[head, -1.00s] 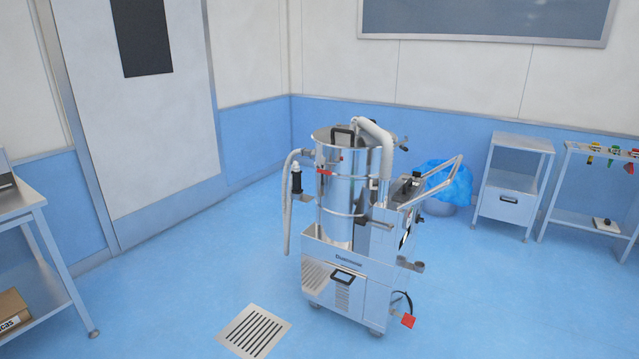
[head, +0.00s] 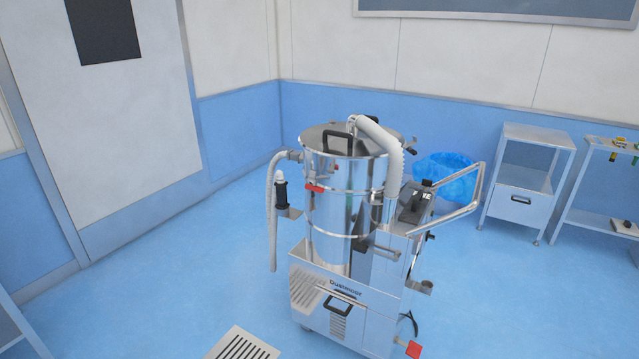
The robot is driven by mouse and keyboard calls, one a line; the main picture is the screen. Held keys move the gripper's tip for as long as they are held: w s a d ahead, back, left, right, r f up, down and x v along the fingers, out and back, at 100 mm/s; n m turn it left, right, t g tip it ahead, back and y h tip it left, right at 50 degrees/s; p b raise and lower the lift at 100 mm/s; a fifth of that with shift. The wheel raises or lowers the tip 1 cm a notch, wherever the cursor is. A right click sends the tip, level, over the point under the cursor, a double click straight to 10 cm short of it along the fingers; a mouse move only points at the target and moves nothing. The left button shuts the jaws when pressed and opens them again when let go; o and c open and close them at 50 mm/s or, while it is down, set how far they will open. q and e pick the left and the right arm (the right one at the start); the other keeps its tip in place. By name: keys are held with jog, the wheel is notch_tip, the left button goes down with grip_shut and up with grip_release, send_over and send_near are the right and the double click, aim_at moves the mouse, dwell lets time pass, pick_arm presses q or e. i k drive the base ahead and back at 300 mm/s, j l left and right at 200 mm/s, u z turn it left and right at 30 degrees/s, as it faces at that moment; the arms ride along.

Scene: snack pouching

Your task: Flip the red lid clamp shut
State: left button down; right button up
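A steel industrial vacuum (head: 345,240) stands on the blue floor in the middle of the head view. Its round lid (head: 320,137) carries a black handle (head: 338,141). A small red clamp (head: 315,188) sits on the front left of the drum, below the lid rim. It is too small to tell whether it is open or shut. Neither of my grippers is in view.
A floor drain (head: 241,344) lies in front of the vacuum. A grey hose hangs at its left, and a red piece (head: 413,349) is low at its right. A blue bag (head: 447,178) and a steel cabinet (head: 523,185) stand behind.

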aim_at(313, 177)
jog(key=i, duration=0.55)
jog(key=i+j+z, duration=0.15)
jog(key=i, duration=0.4)
jog(key=i+j, duration=0.1)
jog(key=i, duration=0.45)
jog(key=l+z, duration=0.05)
